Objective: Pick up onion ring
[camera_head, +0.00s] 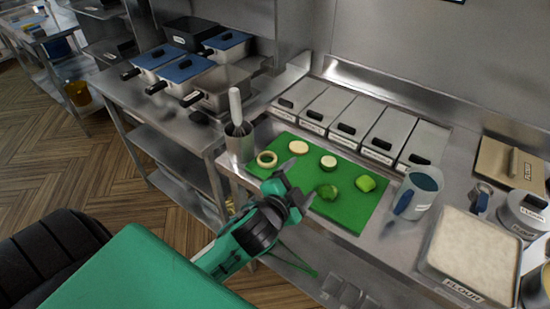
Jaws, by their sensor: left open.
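A pale ring with a hollow centre, which looks like the onion ring (267,164), lies at the left end of the green cutting board (351,208). My left gripper (296,182) is over the front left part of the board, to the right of and nearer than the ring. Its jaws are open, and I see nothing held between them. It is apart from the ring in the picture; its height above the board is hard to tell. My right gripper is not in view.
A metal container with a white-handled tool (236,108) stands left of the board. Lidded bins (340,116) line the back. A jug (418,190) and flour tray (470,256) are right.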

